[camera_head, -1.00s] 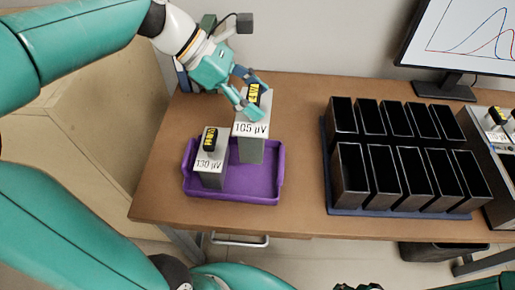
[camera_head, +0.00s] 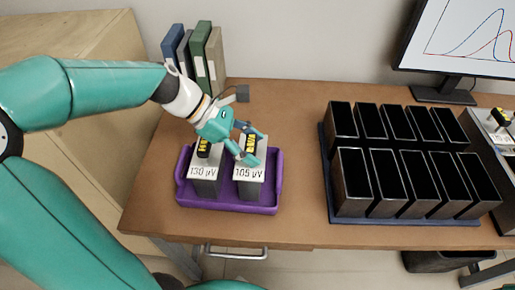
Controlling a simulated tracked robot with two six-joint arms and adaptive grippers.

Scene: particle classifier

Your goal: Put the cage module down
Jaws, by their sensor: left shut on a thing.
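The cage module (camera_head: 250,189) is a grey upright box with a white top and a yellow-black handle. It is in the right half of the purple tray (camera_head: 228,207), upright, its base down inside the tray walls. I cannot tell whether it touches the tray floor. My left gripper (camera_head: 252,146) is shut on its handle from above, and the fingers partly cover the top. A second similar module (camera_head: 205,186) stands upright in the left half of the tray, with a narrow gap between the two. My right gripper is not in view.
A dark blue rack (camera_head: 335,213) with two rows of open black bins stands to the right. Bare table (camera_head: 298,150) lies between tray and rack. Binders (camera_head: 203,60) stand behind my left arm. A monitor (camera_head: 455,40) and a device (camera_head: 492,140) are at the right.

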